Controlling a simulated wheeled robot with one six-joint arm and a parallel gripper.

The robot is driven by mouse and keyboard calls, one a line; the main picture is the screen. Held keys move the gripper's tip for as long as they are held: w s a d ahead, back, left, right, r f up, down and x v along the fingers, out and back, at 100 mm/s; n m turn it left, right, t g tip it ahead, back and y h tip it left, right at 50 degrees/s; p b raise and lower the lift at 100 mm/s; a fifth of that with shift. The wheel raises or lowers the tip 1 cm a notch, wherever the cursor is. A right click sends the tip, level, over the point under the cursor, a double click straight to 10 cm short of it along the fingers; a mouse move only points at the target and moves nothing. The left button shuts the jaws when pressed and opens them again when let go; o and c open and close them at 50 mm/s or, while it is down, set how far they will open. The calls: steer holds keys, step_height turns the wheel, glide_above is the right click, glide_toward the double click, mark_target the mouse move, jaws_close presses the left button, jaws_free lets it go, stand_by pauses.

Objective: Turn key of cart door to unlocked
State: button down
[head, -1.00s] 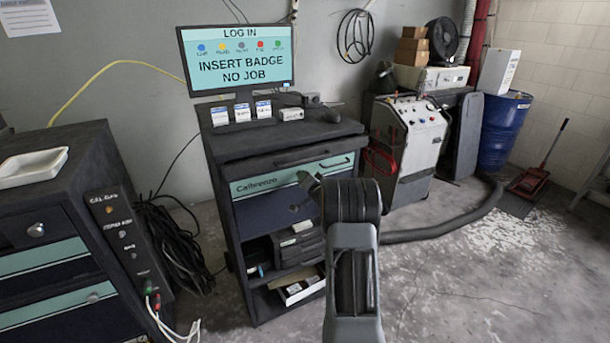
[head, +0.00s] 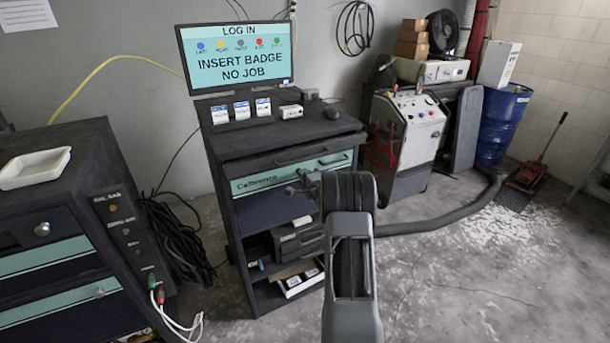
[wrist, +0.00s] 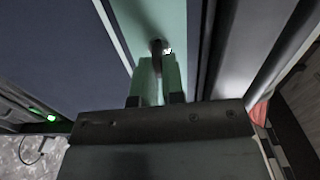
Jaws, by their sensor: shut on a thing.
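The dark cart (head: 284,143) stands at centre in the head view, with a teal band (head: 262,184) lettered across its front and a dark blue panel (head: 268,213) below. In the wrist view, the teal band (wrist: 165,14) runs up the middle beside a dark blue panel (wrist: 60,45). The key (wrist: 157,46) is a small dark shape with a bright spot at the band. My gripper (wrist: 159,62) is shut on it, its fingertips close to the band. My arm hides the cart's right front in the head view. The key's exact angle is unclear.
A monitor (head: 238,58) stands above the cart. A second dark cabinet (head: 75,195) with a white tray (head: 35,168) is at left. A white machine (head: 408,140) and a thick hose (head: 445,222) are at right. The floor at front right is clear.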

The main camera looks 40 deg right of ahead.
stand_by(0.4)
steer(key=c, duration=1.2)
jaws_free()
steer(key=shift+s, duration=0.1)
steer(key=s, duration=0.4)
steer(key=s+a+b, duration=0.1)
steer(key=s, duration=0.4)
steer(key=s+b, duration=0.1)
steer(key=s, duration=0.3)
steer(key=shift+s+a, duration=0.3)
steer(key=shift+a, duration=0.1)
